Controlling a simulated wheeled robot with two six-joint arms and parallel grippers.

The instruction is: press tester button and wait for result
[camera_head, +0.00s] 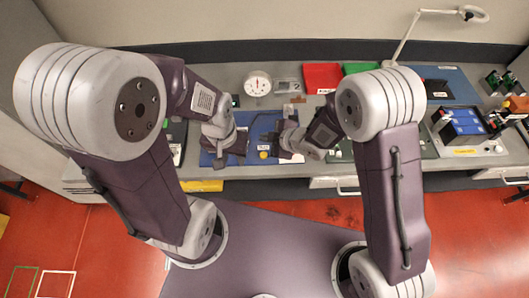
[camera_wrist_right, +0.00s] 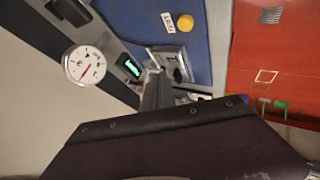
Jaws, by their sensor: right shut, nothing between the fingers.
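A small device with a lit green display (camera_wrist_right: 130,66) shows in the right wrist view; its digits are too small to read. A round yellow piece (camera_wrist_right: 185,23) beside a white label is on the blue mat (camera_wrist_right: 205,50); it also shows in the head view (camera_head: 264,155). I cannot tell which part is the tester button. My right gripper (camera_wrist_right: 153,75) is shut and empty, its tips close to a grey device (camera_wrist_right: 180,66); contact cannot be told. In the head view it (camera_head: 284,138) is over the blue mat's right side. My left gripper (camera_head: 224,158) is over the mat's left side, its fingers unclear.
A white round dial gauge (camera_head: 258,84) stands behind the mat. A red bin (camera_head: 322,77) and a green bin (camera_head: 358,68) are at the back. Red floor (camera_head: 320,210) lies in front.

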